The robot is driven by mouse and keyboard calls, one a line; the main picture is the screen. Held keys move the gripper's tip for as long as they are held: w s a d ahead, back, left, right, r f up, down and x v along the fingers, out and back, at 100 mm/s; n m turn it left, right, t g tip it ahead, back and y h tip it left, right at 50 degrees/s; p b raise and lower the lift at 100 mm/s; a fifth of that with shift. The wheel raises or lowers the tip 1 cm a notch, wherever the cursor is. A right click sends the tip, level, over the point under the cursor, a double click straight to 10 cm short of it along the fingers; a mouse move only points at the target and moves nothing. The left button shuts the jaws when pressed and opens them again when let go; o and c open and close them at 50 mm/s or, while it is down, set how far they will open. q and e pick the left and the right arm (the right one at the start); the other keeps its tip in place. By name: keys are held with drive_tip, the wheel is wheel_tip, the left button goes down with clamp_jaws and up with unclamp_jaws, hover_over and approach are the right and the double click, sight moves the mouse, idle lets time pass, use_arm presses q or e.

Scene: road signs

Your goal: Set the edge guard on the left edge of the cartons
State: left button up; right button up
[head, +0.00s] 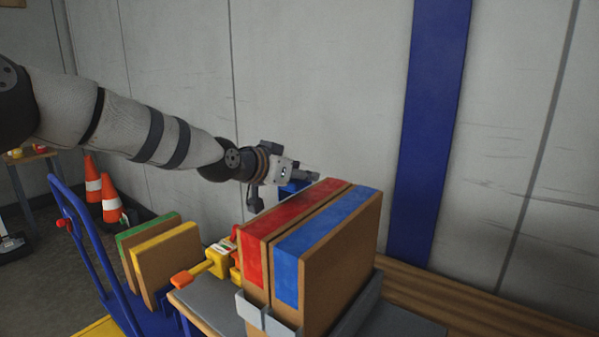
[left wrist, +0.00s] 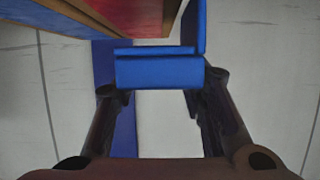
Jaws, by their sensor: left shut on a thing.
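The blue edge guard (head: 290,187) is behind and to the left of the cartons in the head view, partly hidden by my gripper. My left gripper (head: 302,180) is shut on it. In the left wrist view the guard (left wrist: 157,72) shows as an angled blue piece between my fingers (left wrist: 160,88). The cartons stand upright side by side: one with a red band (head: 295,208) on the left, one with a blue band (head: 325,222) on the right. The red-banded carton (left wrist: 75,18) is at the wrist view's upper left. Whether the guard touches it, I cannot tell. My right gripper is not in view.
A grey holder (head: 277,326) grips the cartons' base on a table. Yellow and orange tools (head: 205,267) lie left of the cartons. A blue trolley (head: 98,253) with two boards (head: 165,262), traffic cones (head: 110,200) and a blue wall post (head: 432,130) stand around.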

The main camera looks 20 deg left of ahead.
use_arm(q)
drive_tip(key=shift+f, duration=0.45)
drive_tip(key=o, duration=1.2)
drive_tip(key=shift+c, duration=0.2)
drive_tip(key=r, duration=0.1)
drive_tip(key=s, duration=0.1)
drive_tip(key=r, duration=0.1)
drive_tip(key=shift+s+a+r+p, duration=0.3)
drive_tip(key=shift+r+p, duration=0.05)
drive_tip(key=p+v, duration=0.2)
drive_tip(key=v, duration=0.8)
drive_tip(key=shift+f, duration=0.35)
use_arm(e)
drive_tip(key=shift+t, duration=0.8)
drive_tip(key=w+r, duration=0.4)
use_arm(q)
drive_tip(key=shift+s, duration=0.1)
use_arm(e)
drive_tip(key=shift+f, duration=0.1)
